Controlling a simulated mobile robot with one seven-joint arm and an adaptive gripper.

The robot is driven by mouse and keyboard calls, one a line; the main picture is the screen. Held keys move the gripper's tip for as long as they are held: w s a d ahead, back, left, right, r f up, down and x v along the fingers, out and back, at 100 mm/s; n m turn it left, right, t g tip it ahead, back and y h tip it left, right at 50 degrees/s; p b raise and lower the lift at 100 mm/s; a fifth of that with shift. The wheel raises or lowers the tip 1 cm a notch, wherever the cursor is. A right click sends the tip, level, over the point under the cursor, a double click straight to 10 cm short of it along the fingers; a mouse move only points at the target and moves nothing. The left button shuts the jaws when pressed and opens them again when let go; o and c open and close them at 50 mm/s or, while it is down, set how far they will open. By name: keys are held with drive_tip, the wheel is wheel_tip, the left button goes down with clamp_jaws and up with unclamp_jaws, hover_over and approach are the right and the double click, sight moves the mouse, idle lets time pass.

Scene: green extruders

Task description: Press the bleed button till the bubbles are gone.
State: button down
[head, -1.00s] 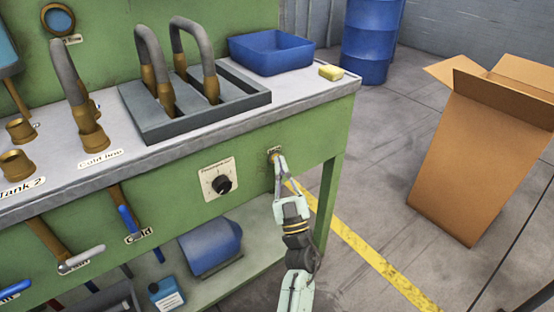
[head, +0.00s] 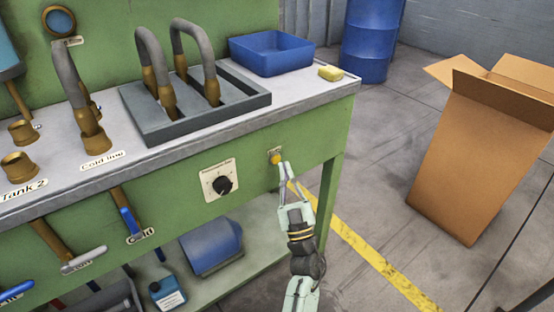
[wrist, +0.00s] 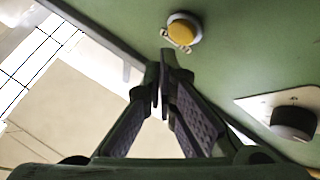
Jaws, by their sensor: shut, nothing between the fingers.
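The bleed button (head: 276,158) is a yellow round button on the green front panel of the bench, right of the black dial. It also shows in the wrist view (wrist: 182,29), yellow in a pale ring, with a small label partly seen beside it. My gripper (head: 285,170) is shut and empty, its fingertips just below and to the right of the button in the head view. In the wrist view the fingertips (wrist: 166,62) are close together, apart from the button. No bubbles can be made out in these views.
The black dial (head: 222,185) sits on a pale plate left of the button. Above are the worktop (head: 305,84), a blue bin (head: 271,53), a yellow sponge (head: 332,73) and a grey tray with hoses (head: 255,100). A cardboard box (head: 480,160) stands on the floor at right.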

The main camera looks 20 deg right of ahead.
drive_tip(key=s, duration=0.1)
drive_tip(key=s+d+p, duration=0.1)
drive_tip(key=s, duration=0.2)
drive_tip(key=shift+s+d, duration=0.1)
drive_tip(key=shift+d, duration=0.2)
idle(0.6)
